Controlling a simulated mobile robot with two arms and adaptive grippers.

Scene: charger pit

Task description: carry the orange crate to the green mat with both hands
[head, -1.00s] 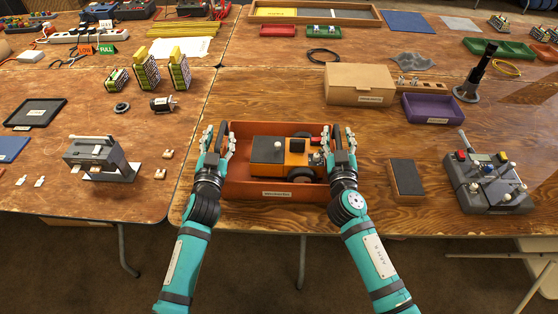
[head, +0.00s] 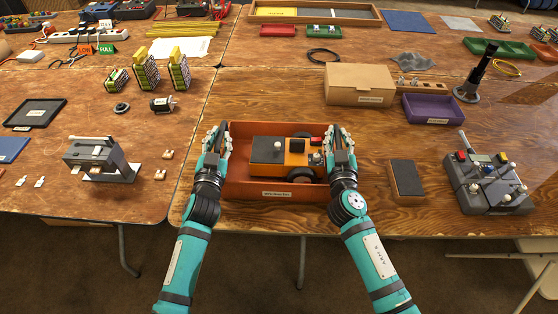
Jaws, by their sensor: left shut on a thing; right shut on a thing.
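The orange crate (head: 238,187) sits at the near left of the right-hand wooden table, with a label on its front wall. An orange and grey wheeled device (head: 292,153) lies inside it. My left gripper (head: 219,138) is shut on the crate's left wall. My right gripper (head: 337,138) is shut on the crate's right wall. The fingers hide parts of both side walls. I cannot tell whether the crate's bottom touches the table. I cannot identify a green mat in this view.
Right of the crate lie a dark block (head: 406,178) and a grey control box (head: 488,182). Behind are a cardboard box (head: 359,84) and a purple tray (head: 432,109). A grey machine (head: 103,158) stands on the left table. The tabletop directly behind the crate is clear.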

